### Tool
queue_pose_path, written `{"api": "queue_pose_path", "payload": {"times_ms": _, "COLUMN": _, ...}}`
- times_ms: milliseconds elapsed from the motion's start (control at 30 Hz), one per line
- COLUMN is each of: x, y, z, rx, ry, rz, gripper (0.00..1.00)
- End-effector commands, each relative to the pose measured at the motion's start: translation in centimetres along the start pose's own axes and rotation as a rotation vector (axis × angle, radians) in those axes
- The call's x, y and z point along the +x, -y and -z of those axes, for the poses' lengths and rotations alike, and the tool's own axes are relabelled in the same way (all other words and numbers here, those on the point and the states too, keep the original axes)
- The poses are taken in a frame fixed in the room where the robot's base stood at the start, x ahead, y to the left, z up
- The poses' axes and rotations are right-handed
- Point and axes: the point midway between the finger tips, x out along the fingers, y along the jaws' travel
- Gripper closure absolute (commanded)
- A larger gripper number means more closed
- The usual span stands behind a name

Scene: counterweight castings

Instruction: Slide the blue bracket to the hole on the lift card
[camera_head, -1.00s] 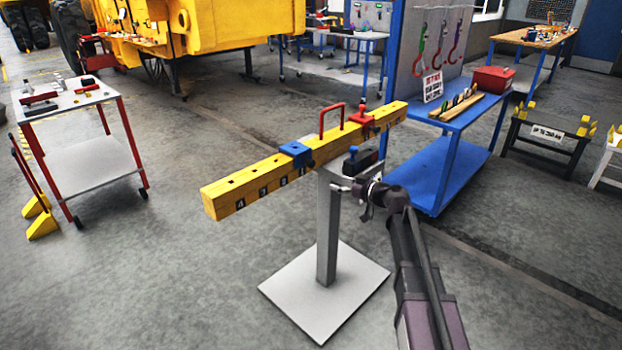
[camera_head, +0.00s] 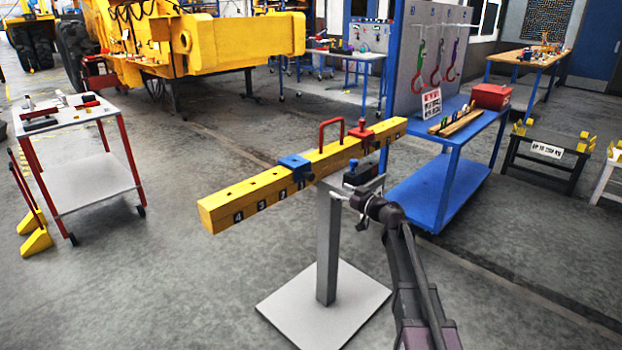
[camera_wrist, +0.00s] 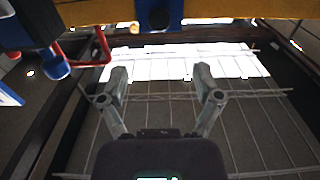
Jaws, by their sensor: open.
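The blue bracket (camera_head: 296,167) sits around the yellow beam (camera_head: 240,200), left of the red handle (camera_head: 331,134). The beam has holes along its top and numbers on its front side; 4 and 3 are readable at the left end. The lift card (camera_head: 431,104) is a white sign on the blue cart; its text is too small to read. My gripper (camera_head: 345,196) is in front of and below the beam, right of the blue bracket and apart from it. In the wrist view its fingers (camera_wrist: 162,85) are spread and empty; a blue part (camera_wrist: 158,14) on the beam shows beyond them.
A grey post (camera_head: 327,245) carries the beam, with a dark and blue fitting (camera_head: 360,171) close to my gripper. A red bracket (camera_head: 361,131) sits right of the handle. The blue cart (camera_head: 440,190) stands behind right.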

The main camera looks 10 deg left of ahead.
Motion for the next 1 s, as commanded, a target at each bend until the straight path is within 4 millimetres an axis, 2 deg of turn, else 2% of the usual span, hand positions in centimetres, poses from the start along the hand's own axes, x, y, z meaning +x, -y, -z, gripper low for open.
{"api": "queue_pose_path", "payload": {"times_ms": 267, "x": 3.0, "y": -0.1, "z": 0.0, "rx": 0.0, "ry": 0.0, "rz": 0.002, "gripper": 0.17}}
{"api": "queue_pose_path", "payload": {"times_ms": 800, "x": 11.1, "y": 0.0, "z": 0.0, "rx": 0.0, "ry": 0.0, "rz": 0.002, "gripper": 0.17}}
{"api": "queue_pose_path", "payload": {"times_ms": 1000, "x": 12.8, "y": 0.0, "z": 0.0, "rx": 0.0, "ry": 0.0, "rz": 0.001, "gripper": 0.17}}
